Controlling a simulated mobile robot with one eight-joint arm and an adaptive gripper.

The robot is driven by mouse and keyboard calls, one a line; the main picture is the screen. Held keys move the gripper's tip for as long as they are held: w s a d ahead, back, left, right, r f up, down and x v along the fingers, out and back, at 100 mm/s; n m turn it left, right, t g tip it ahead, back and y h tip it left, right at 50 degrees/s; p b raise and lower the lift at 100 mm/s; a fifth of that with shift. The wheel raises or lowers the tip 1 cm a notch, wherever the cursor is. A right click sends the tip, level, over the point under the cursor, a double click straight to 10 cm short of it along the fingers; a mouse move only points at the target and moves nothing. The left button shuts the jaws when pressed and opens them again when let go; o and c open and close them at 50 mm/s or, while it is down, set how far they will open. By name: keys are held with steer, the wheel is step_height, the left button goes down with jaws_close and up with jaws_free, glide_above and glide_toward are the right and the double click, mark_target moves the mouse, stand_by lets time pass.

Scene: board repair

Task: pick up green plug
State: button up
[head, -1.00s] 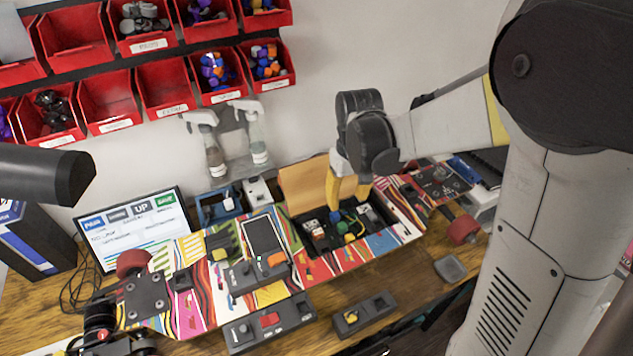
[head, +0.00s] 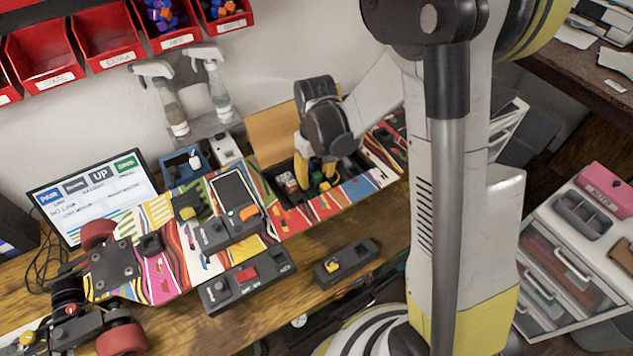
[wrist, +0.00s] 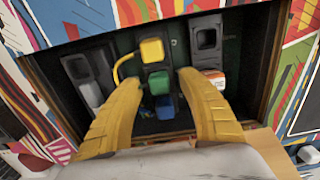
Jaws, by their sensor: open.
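The green plug (wrist: 158,82) lies inside the open compartment of the colourful board, in the middle of the wrist view. It sits between a yellow-topped connector (wrist: 152,50) and a blue block (wrist: 165,107). My gripper (wrist: 158,84) is open, its two yellow fingers down in the compartment on either side of the green plug, with visible gaps. Whether the fingertips are level with the plug I cannot tell. In the head view, my gripper (head: 315,182) reaches into the compartment, and its fingers hide most of the contents.
Dark blocks (wrist: 206,40) stand on both sides in the compartment, close to my fingers. The raised orange-brown lid (head: 275,135) stands behind it. Grey switch boxes (head: 248,283) lie in front of the board. Spray bottles (head: 215,85) stand by the wall.

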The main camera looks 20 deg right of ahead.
mark_target(319, 175)
jaws_close()
steer(key=shift+r, duration=0.1)
steer(key=shift+r+p, duration=0.45)
steer(key=shift+r, duration=0.1)
steer(key=r, duration=0.1)
steer(key=r+p, duration=0.1)
steer(key=s+r+p, duration=0.1)
steer(key=r, duration=0.1)
steer(key=shift+d, duration=0.3)
steer(key=s+d+r+p, duration=0.1)
steer(key=s+d+r, duration=0.1)
steer(key=s, duration=0.1)
steer(key=s+d+r+p, duration=0.1)
steer(key=s+d+r, duration=0.1)
steer(key=s, duration=0.1)
steer(key=s+d+r+p, duration=0.1)
steer(key=s, duration=0.2)
steer(key=shift+d+r+p, duration=0.3)
steer(key=shift+d+r, duration=0.1)
steer(key=shift+w, duration=0.1)
